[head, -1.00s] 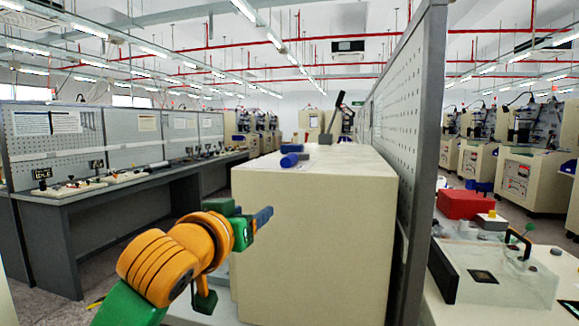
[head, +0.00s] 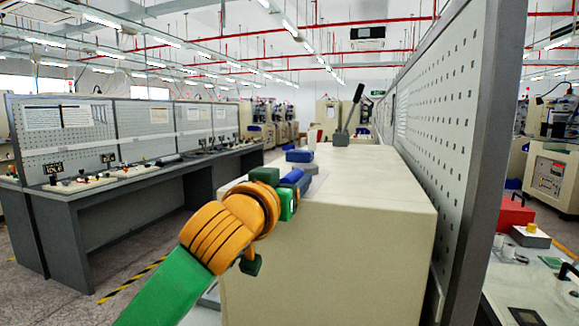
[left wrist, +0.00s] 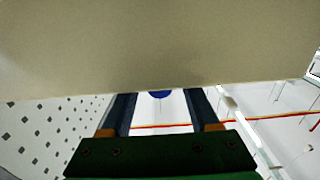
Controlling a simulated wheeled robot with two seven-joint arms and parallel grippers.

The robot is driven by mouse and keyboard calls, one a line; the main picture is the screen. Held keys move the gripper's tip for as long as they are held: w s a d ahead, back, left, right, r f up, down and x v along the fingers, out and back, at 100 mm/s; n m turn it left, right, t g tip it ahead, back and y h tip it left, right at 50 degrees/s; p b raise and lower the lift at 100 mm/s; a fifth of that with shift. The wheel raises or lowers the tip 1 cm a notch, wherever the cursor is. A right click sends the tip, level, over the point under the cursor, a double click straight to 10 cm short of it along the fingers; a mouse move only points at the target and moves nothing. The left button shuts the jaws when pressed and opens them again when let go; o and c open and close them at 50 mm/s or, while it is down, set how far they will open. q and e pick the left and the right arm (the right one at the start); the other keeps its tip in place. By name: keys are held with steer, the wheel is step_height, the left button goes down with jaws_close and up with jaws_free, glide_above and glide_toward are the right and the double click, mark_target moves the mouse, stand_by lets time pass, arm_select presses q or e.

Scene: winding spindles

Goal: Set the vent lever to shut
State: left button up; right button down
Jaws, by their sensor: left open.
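A lever with a black grip (head: 358,93) and a grey shaft stands on top of the beige cabinet (head: 330,245), toward its far end. It leans a little to the right, and I see no marking of its positions. My left gripper (head: 303,183) is at the cabinet's upper left edge, nearer to me than the lever and apart from it. In the left wrist view its two dark fingers (left wrist: 160,100) are spread, with nothing held between them. The cabinet's beige surface fills the top of that view. My right gripper is not in view.
A blue block (head: 299,156) and a white cylinder (head: 312,138) stand on the cabinet top between my left gripper and the lever. A tall perforated panel (head: 455,130) runs along the cabinet's right side. A grey workbench (head: 110,200) stands at left, across open floor.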

arm_select(q)
steer(key=shift+w+d+f, duration=0.1)
steer(key=shift+w+f, duration=0.05)
steer(key=shift+w, duration=0.25)
steer(key=shift+s, duration=0.1)
jaws_close()
stand_by(1.0)
